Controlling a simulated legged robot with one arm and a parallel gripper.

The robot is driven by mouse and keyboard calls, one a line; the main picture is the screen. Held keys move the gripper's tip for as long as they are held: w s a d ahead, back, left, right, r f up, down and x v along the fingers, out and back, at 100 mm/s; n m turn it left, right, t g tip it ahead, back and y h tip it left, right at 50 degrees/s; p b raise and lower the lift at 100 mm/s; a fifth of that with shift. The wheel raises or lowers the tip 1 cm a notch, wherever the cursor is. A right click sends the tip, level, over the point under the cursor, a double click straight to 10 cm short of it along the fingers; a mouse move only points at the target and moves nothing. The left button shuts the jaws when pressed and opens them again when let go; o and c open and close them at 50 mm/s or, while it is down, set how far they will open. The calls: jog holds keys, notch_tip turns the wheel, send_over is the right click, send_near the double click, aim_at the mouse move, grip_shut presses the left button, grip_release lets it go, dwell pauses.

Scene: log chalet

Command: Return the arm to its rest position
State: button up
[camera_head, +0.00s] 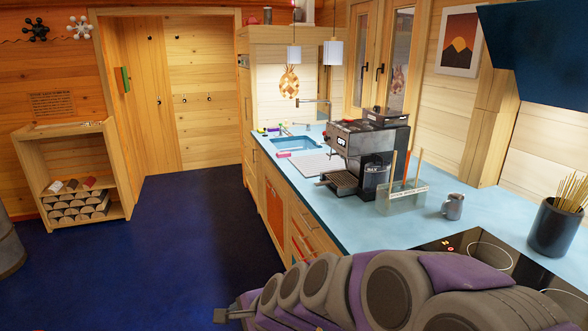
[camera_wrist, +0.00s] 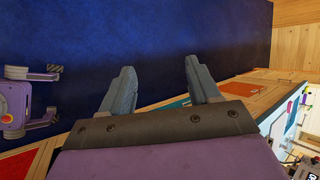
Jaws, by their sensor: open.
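My arm, grey and purple, stretches across the lower right of the head view in front of the kitchen counter. My gripper (camera_head: 226,314) is at the arm's left end, low in that view and over the blue floor. In the wrist view my gripper (camera_wrist: 160,66) shows two grey fingers spread well apart with nothing between them. Behind the fingers are the dark blue floor and the wooden cabinet fronts. Much of the near counter front is hidden behind my arm in the head view.
The blue counter (camera_head: 335,215) runs along the right, with a coffee machine (camera_head: 362,145), a metal mug (camera_head: 453,207), a utensil pot (camera_head: 556,228) and a black hob (camera_head: 490,250). A wooden log shelf (camera_head: 122,172) stands at left. The blue floor (camera_head: 170,240) between is clear.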

jog(key=s+d+n+g+h, duration=0.3)
jog(key=s+d+n, duration=0.3)
jog(key=s+d, duration=0.6)
jog(key=s+d+r+n+g+h, duration=0.1)
jog(key=s+d+n+g+h, duration=0.2)
jog(key=s+d, duration=1)
jog(key=s+n, duration=0.2)
jog(key=s, duration=0.2)
jog(key=shift+d+n+h, duration=0.25)
jog(key=shift+n+h, duration=0.15)
jog(key=shift+c, duration=0.3)
